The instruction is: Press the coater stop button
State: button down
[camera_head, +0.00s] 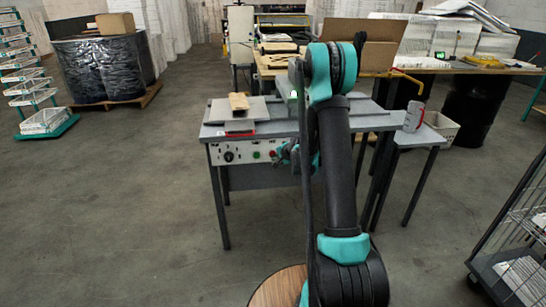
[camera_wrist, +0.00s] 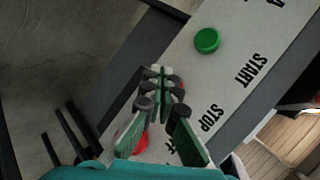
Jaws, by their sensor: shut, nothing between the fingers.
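The coater's control panel (camera_head: 240,153) is the pale front face of a grey table. It carries a black knob, a green button and a red button (camera_head: 272,153). In the wrist view the green button (camera_wrist: 206,41) sits beside the word START and is uncovered. The STOP label (camera_wrist: 212,118) shows to the right of my gripper (camera_wrist: 163,74). The spot beside that label, where the stop button lies, is mostly hidden behind my fingers. My gripper is shut and empty, with its fingertips over that spot. I cannot tell whether they touch. Another red part (camera_wrist: 140,145) shows partly behind the fingers.
On the coater table lie a grey plate and a small brown box (camera_head: 238,101). A wire cart (camera_head: 510,260) stands at front right.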

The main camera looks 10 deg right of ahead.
jog(key=shift+w, duration=0.15)
jog(key=shift+w, duration=0.25)
jog(key=shift+w, duration=0.55)
dwell(1.0)
jog(key=shift+s, duration=0.95)
jog(key=shift+s, duration=0.1)
jog(key=shift+s, duration=2.45)
